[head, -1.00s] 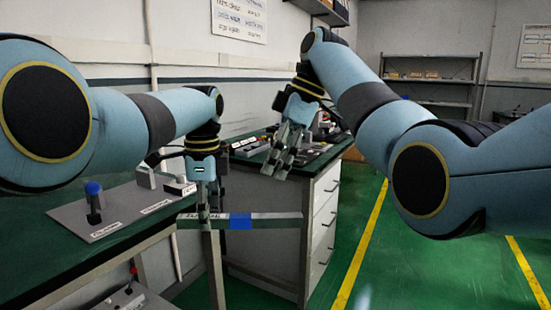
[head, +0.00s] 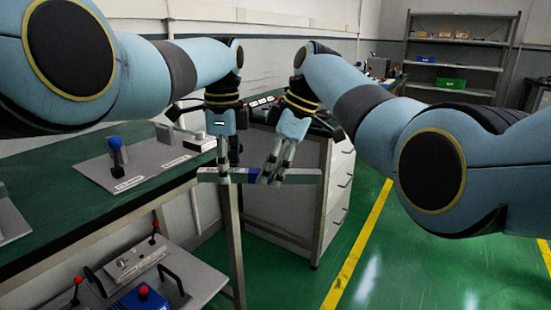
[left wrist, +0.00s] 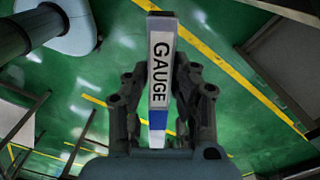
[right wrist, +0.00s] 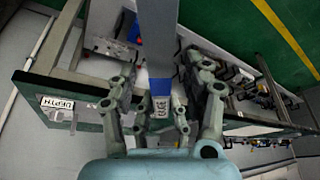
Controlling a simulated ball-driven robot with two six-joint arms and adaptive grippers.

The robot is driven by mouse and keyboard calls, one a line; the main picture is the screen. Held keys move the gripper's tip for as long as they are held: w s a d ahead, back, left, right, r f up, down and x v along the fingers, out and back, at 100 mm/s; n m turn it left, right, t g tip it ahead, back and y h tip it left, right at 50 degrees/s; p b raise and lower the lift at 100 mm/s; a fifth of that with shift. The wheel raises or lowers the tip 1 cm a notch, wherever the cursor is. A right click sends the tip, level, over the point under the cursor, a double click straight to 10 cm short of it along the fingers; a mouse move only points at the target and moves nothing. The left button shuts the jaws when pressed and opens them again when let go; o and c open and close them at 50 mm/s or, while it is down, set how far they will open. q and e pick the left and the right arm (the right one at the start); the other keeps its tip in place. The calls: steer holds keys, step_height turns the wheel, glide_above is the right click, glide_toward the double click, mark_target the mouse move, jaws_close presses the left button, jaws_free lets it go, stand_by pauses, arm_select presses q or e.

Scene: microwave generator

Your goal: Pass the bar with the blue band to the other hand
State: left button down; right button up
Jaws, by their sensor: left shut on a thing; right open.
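A long grey bar with a blue band (head: 254,175) is held level in mid-air in the head view. My left gripper (head: 228,180) is shut on it left of the band. The left wrist view shows its GAUGE label (left wrist: 159,70) between the left fingers, with the band nearer that wrist. My right gripper (head: 272,182) is open at the bar, just right of the band. In the right wrist view the bar (right wrist: 158,35) runs between the spread right fingers. Whether they touch it I cannot tell.
A green-topped bench (head: 50,185) at the left carries a panel with a blue-knobbed lever (head: 116,150). A lower shelf holds more levers (head: 150,290). A drawer cabinet (head: 335,195) stands behind the bar. Open green floor (head: 400,270) lies to the right.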

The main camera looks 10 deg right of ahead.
jaws_close()
arm_select(q)
steer(key=c, duration=1)
jaws_free()
